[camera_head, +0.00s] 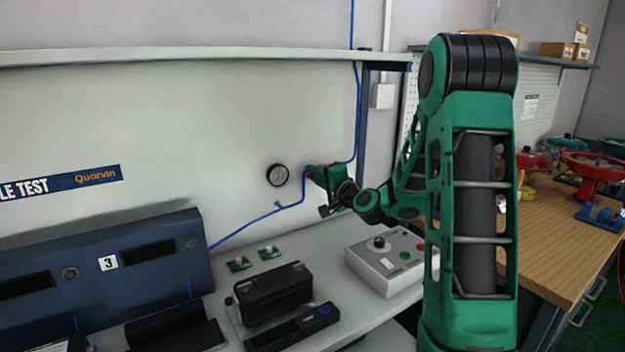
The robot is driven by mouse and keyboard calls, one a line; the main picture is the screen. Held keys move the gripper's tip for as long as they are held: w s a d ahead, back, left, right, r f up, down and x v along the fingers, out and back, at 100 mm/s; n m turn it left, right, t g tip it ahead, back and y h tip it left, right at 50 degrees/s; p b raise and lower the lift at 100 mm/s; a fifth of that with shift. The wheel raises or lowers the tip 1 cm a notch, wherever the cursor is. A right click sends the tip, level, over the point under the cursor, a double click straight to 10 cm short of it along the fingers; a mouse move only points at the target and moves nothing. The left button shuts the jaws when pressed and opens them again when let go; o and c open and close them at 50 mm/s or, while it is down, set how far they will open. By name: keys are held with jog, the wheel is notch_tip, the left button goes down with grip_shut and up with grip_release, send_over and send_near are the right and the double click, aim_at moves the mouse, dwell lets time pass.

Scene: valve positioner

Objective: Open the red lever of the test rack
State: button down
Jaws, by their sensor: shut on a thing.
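My gripper (314,174) is at the back wall of the bench, beside the round black gauge (277,175) and against the blue air line. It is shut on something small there. A small reddish patch (317,167) shows at its fingertips; I take it for the red lever. The gripper's green body hides most of the lever, so its angle cannot be told. My green arm reaches in from the right and covers part of the scene.
A grey control box (385,262) with a black knob and coloured buttons stands on the bench below my forearm. A black case (273,290) and a blue test console (110,270) are at left. A wooden bench (560,235) with red valves is at right.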

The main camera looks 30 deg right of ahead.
jog(key=shift+r+m, duration=0.15)
jog(key=shift+m, duration=0.85)
jog(key=c, duration=1.8)
grip_release()
jog(key=shift+r, duration=0.1)
jog(key=shift+s, duration=0.1)
jog(key=s, duration=1)
jog(key=shift+s+d, duration=0.2)
jog(key=shift+s, duration=0.1)
